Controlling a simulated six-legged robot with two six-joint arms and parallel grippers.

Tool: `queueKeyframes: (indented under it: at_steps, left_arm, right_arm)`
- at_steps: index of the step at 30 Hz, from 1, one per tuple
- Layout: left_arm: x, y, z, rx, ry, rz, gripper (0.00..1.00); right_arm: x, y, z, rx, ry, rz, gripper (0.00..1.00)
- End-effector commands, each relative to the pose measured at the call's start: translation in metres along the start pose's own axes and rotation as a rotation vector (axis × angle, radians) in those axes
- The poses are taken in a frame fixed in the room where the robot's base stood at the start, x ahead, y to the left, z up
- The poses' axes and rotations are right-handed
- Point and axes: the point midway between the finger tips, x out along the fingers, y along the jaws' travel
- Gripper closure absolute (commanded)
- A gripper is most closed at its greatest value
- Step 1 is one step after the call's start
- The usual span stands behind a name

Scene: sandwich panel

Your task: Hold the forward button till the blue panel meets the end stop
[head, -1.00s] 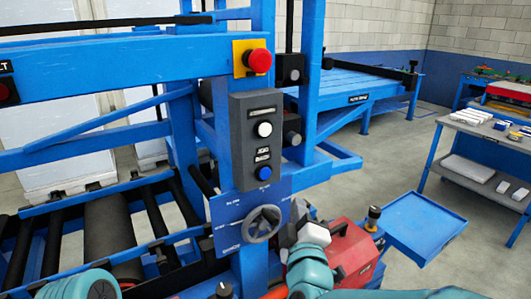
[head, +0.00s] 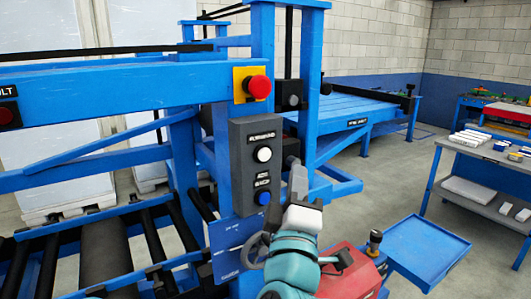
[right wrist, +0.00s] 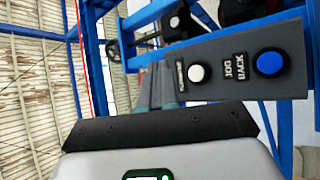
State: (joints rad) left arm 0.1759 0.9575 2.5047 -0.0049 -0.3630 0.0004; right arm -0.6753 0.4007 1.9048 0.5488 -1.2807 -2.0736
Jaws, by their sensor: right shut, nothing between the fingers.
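The forward button is a white round button (head: 264,154) on a dark grey control box (head: 240,178); it also shows in the right wrist view (right wrist: 196,73). Below it is the blue jog back button (head: 263,198), also in the right wrist view (right wrist: 270,63). My right gripper (head: 294,166) is shut and empty, raised just right of the box, with its tips near the white button's height. I see no contact with either button. I cannot make out the blue panel or the end stop for certain. My left gripper is not in view.
A red emergency stop (head: 258,87) on a yellow plate sits above the box. A handwheel (head: 254,250) is below, partly behind my right arm. Rollers (head: 105,252) lie left. A blue tray (head: 428,250) and a grey-topped bench (head: 485,148) stand right.

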Motion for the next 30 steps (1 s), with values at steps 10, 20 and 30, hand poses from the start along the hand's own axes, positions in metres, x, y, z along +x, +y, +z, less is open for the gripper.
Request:
queueKeyframes:
  at_steps: [10,20,30]
  left_arm:
    - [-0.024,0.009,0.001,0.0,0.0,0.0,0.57]
    - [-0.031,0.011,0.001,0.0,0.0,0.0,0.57]
    - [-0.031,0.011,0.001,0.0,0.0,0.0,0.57]
  right_arm:
    - [0.036,-0.024,-0.026,-0.002,0.0,-0.002,1.0]
    - [0.049,-0.036,-0.036,0.0,0.0,0.0,1.0]
    - [0.049,-0.036,-0.036,0.0,0.0,0.0,1.0]
